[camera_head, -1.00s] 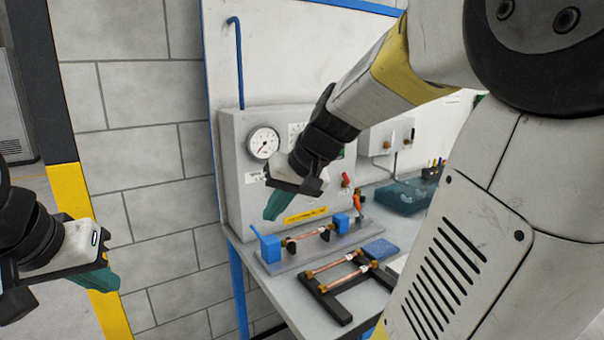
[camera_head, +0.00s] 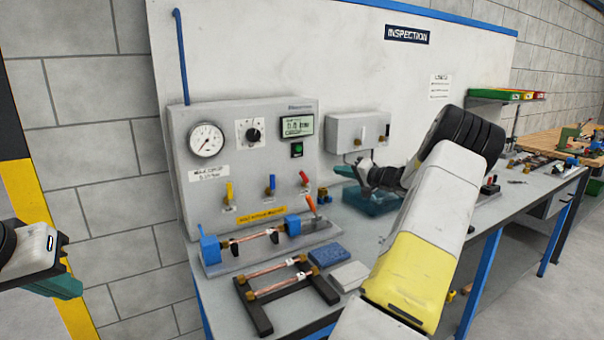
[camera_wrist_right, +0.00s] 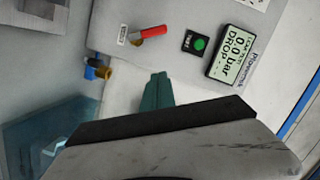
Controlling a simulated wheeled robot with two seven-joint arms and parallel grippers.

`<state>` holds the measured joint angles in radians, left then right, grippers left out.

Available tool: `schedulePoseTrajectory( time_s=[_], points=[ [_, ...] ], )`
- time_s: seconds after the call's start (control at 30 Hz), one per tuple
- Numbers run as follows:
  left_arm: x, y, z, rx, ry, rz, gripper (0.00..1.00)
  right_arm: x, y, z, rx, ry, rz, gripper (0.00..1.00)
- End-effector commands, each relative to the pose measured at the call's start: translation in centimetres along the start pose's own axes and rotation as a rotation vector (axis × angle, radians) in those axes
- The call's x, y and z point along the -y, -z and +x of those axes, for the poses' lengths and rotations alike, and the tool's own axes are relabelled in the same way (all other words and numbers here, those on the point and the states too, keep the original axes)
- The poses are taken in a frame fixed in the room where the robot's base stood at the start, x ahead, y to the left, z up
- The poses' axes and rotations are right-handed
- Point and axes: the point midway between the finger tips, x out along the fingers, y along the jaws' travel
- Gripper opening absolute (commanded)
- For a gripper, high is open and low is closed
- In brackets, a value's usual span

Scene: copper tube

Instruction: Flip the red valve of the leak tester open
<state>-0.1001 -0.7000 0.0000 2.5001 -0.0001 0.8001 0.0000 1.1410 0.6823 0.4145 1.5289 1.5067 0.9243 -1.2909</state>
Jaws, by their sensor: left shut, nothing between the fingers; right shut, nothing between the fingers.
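The leak tester (camera_head: 245,108) is a grey box against the panel. Its red valve (camera_head: 304,178) is a short red lever at the right end of a row of three, pointing up and slightly left. In the right wrist view the red lever (camera_wrist_right: 153,31) shows beside the green button, apart from my fingers. My right gripper (camera_head: 345,171) is shut and empty, to the right of the red valve beside the tester's edge; its teal fingertips show in the wrist view (camera_wrist_right: 157,88). My left gripper (camera_head: 66,286) is shut and empty at the far left.
A yellow lever (camera_head: 229,191) and a blue lever (camera_head: 270,185) stand left of the red one. A teal tray (camera_head: 372,201) sits right of the tester. A tube rack (camera_head: 285,290) lies in front.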

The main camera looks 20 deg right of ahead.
Motion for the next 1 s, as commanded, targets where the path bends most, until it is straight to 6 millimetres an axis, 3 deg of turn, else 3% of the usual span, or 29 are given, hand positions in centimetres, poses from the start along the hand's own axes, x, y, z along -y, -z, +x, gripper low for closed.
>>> schedulePoseTrajectory(
  time_s=[0.43, 0.7, 1.0],
  points=[
    [0.0, 0.0, 0.0, 0.0, 0.0, 0.0, 0.0, 0.1, -0.3, 9.2, 0.005, 0.002, 0.001, 0.0],
    [0.0, 0.0, 0.0, 0.0, 0.0, 0.0, 0.0, 0.1, -3.5, 9.9, 0.004, 0.0, 0.003, 0.0],
    [0.0, 0.0, 0.0, 0.0, 0.0, 0.0, 0.0, 0.1, -4.1, 10.1, 0.004, -0.001, 0.001, 0.0]
  ],
)
